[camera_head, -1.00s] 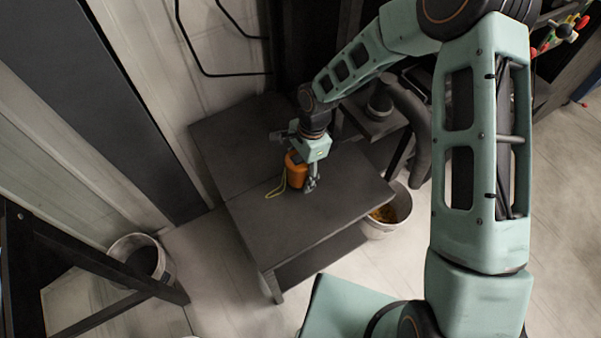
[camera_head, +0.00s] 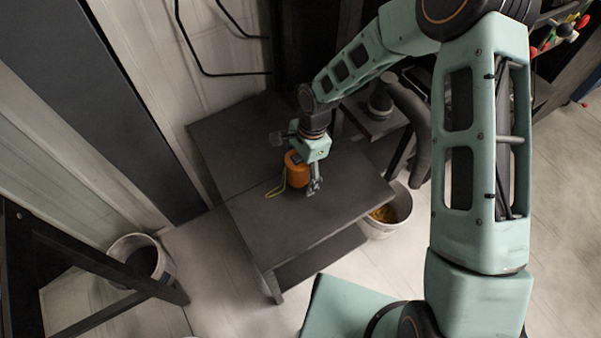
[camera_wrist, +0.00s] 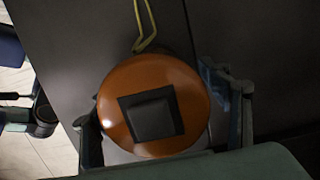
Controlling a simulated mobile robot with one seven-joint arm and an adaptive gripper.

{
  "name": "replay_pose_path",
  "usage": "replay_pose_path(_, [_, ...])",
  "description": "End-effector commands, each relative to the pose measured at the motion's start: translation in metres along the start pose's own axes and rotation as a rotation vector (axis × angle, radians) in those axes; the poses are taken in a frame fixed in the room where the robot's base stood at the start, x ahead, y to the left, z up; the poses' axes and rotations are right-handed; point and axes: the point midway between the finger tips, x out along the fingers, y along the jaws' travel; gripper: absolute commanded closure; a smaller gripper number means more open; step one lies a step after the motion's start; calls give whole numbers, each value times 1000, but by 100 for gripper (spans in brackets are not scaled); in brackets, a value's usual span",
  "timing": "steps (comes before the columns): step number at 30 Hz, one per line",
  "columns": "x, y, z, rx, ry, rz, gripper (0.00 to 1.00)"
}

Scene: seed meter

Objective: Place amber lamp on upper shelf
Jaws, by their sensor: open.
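The amber lamp (camera_head: 297,170) is an orange rounded body with a yellow-green cord loop (camera_head: 277,188). It stands on the dark upper shelf (camera_head: 300,222) of a low two-level unit. My gripper (camera_head: 297,163) is directly above and around it, with its fingers spread apart. In the wrist view the lamp (camera_wrist: 158,84) shows from above, with a dark square on its top, and lies between the two open fingers. The right finger (camera_wrist: 240,105) is close beside it; whether it touches I cannot tell. The lamp's base is hidden.
A lower shelf (camera_head: 320,258) shows under the front edge. A white bucket with yellow contents (camera_head: 388,222) stands at the right of the unit, and another bucket (camera_head: 141,258) stands at the left. The upper shelf's front part is bare.

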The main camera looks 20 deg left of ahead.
Motion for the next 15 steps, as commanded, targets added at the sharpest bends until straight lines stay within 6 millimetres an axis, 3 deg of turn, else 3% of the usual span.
replay_pose_path(15, [-99, -1, 0, 0, 2, -3, 30])
